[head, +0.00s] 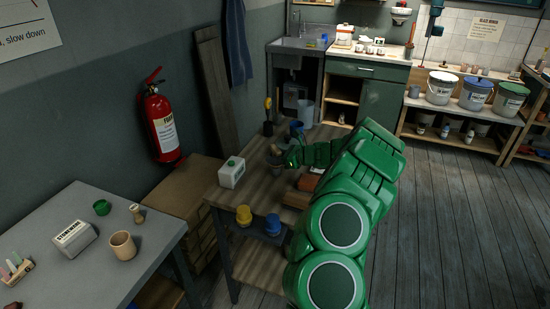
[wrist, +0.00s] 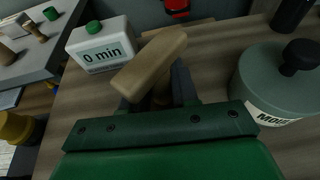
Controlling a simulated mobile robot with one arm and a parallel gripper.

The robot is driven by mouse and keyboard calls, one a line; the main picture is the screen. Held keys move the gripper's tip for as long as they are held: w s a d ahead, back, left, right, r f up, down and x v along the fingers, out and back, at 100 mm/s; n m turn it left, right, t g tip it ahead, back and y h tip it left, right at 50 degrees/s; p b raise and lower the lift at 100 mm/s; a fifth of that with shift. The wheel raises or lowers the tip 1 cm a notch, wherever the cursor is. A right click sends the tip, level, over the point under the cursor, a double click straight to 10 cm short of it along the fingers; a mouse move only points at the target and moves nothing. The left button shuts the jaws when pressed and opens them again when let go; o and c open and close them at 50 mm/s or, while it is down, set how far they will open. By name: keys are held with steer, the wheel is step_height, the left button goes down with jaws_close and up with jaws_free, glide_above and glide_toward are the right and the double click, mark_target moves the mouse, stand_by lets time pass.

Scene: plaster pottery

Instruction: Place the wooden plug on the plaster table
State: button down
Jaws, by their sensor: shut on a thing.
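My gripper (wrist: 160,95) is shut on a pale wooden piece with a bar-shaped head (wrist: 150,62), apparently the wooden plug. The head lies slantwise above the jaws, and its lower part is hidden between them. In the head view my gripper (head: 279,158) is small and partly hidden by my arm, over the wood-topped table (head: 257,190). A grey-topped table (head: 60,210) stands at the lower left. I cannot tell which of the two is the plaster table.
A white container marked "0 min" (wrist: 100,45) stands left of the gripper. A grey-green lidded pot (wrist: 270,85) is close on the right. The grey table holds a green cup (head: 102,207), a small wooden knob (head: 137,213), a tan cup (head: 122,246) and a labelled block (head: 75,239).

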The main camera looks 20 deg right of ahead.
steer(key=shift+f, duration=0.3)
steer(key=c, duration=0.8)
jaws_free()
steer(key=shift+v, duration=3.9)
